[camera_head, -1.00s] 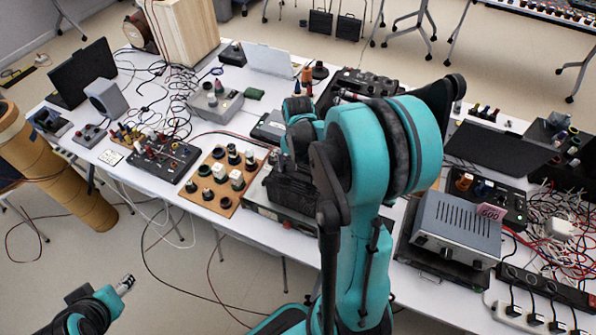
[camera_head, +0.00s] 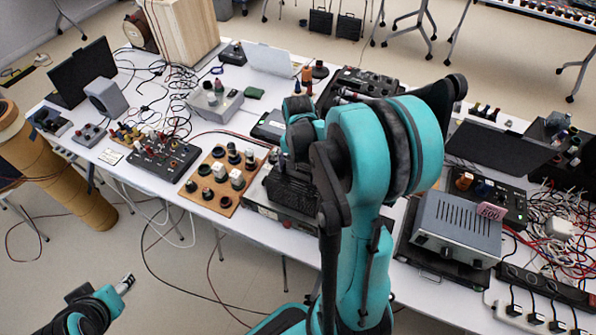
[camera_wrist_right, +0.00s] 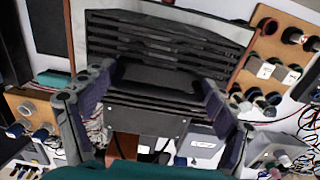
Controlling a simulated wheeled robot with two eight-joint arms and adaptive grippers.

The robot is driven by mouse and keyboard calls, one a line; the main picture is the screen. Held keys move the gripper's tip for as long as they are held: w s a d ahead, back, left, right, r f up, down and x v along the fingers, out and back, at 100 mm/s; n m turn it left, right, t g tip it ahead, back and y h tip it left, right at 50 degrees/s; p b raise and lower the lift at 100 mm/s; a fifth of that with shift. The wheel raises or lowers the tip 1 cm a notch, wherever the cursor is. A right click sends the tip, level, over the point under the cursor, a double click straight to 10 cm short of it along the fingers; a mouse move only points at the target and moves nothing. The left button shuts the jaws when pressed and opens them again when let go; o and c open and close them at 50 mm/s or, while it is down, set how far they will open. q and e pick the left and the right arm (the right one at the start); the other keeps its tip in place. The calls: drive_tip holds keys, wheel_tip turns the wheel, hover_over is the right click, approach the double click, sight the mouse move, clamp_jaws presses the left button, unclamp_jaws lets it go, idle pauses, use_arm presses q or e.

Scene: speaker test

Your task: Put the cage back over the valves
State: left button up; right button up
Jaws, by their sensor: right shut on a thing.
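The cage is a black slatted box. In the head view the cage (camera_head: 290,192) shows just left of my right arm, at the front of the white table, over a grey-black chassis (camera_head: 284,222). In the right wrist view the cage (camera_wrist_right: 150,103) lies between the two fingers of my right gripper (camera_wrist_right: 155,78), which is shut on it. I cannot tell whether the cage touches the chassis. The valves are hidden. My left arm's end (camera_head: 122,284) is at the bottom left, away from the table; its jaw state is unclear.
A wooden board (camera_head: 222,208) with several knobs and sockets lies close left of the cage. A grey metal unit (camera_head: 455,228) stands to the right of my arm. Cables and small devices crowd the white table (camera_head: 230,128).

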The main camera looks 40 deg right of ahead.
drive_tip(key=shift+f+b, duration=0.35)
drive_tip(key=shift+f, duration=0.05)
drive_tip(key=o, duration=1.7)
